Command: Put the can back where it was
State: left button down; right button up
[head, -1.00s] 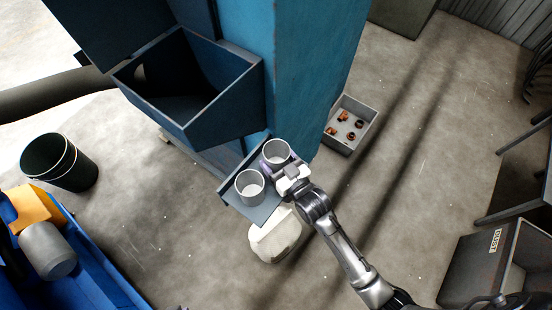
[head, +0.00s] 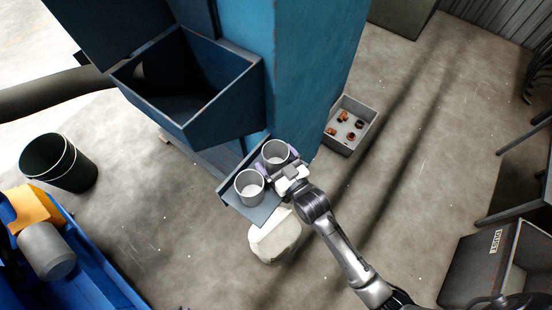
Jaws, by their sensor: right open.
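Two grey open-topped cans stand upright on a small dark blue shelf (head: 266,210) on the side of the blue machine. The rear can (head: 276,152) is at the shelf's back end, and the front can (head: 249,186) is nearer the front left. My right gripper (head: 278,162) is open at the rear can, with a purple finger on either side of it. Whether the fingers touch the can is too small to tell. My left gripper is not in view.
A blue hopper (head: 190,85) rises behind the shelf. A white jug (head: 275,238) stands on the floor below it. A grey box (head: 350,124) with rusty parts is at the right of the machine. A dark bucket (head: 60,163) and a blue bin (head: 85,270) are at left.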

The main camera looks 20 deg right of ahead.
jog(key=shift+r, duration=0.15)
jog(key=p+v, duration=0.1)
jog(key=v, duration=1.1)
jog(key=shift+d, duration=0.1)
jog(key=s+d+f+g+h, duration=0.1)
jog(key=s+d+f+g, duration=0.1)
jog(key=s+g, duration=0.5)
jog(key=s+d+f+g+h, duration=0.2)
jog(key=s+f+g, duration=0.1)
jog(key=s+g, duration=0.4)
jog(key=shift+s+d+f+h, duration=0.25)
jog(key=shift+s+f+h, duration=0.1)
jog(key=shift+s, duration=0.9)
